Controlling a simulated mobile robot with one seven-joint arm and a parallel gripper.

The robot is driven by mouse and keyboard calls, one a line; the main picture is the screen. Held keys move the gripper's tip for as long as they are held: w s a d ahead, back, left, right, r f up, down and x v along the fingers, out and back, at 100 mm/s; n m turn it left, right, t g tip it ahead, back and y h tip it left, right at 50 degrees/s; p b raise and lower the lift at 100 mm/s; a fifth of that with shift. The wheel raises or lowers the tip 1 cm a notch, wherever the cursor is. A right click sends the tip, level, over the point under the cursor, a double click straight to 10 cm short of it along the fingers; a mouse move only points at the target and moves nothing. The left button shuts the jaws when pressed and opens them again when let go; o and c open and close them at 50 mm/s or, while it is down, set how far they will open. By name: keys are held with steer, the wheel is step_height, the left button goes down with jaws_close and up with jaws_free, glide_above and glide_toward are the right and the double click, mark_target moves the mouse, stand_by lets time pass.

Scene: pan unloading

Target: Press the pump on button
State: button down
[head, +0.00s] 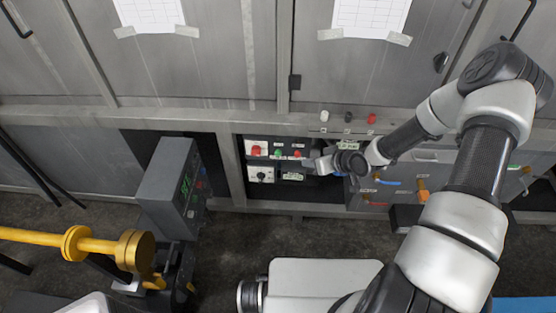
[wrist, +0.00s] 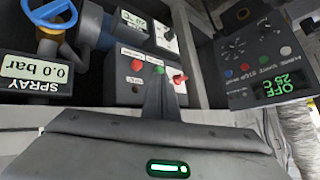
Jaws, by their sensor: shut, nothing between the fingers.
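A pale control box (head: 265,148) sits in the recess of the metal frame, and it also shows in the wrist view (wrist: 125,90). It carries a large red button, a green button (head: 277,152) and a red control to the green one's right. The green button (wrist: 158,70) shows just beyond my fingertips in the wrist view. The labels are too small to read, so I cannot tell which one is pump on. My gripper (head: 309,163) is shut and empty, right of the box and pointing at it. In the wrist view its fingertips (wrist: 156,82) overlap the box front; contact cannot be told.
A grey display unit (head: 168,185) stands left of the recess; another display (wrist: 270,70) reads OFF and 25 C. A spray gauge (wrist: 36,73) reads 0.0 bar beside a blue-handled valve (wrist: 52,15). A yellow pipe (head: 75,243) lies at left.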

mark_target(278, 153)
steer(key=s+a+f+m+t+y+b, duration=0.2)
steer(key=a+f+m+t+y+b, duration=0.2)
steer(key=a+f, duration=0.6)
steer(key=shift+t+y+b, duration=0.3)
steer(key=shift+t+b, duration=0.2)
steer(key=shift+t, duration=0.2)
steer(key=w+b, duration=0.4)
steer(key=w, duration=0.4)
steer(key=shift+w, duration=0.35)
steer(key=shift+d, duration=0.15)
steer(key=shift+w+f, duration=0.15)
stand_by(0.9)
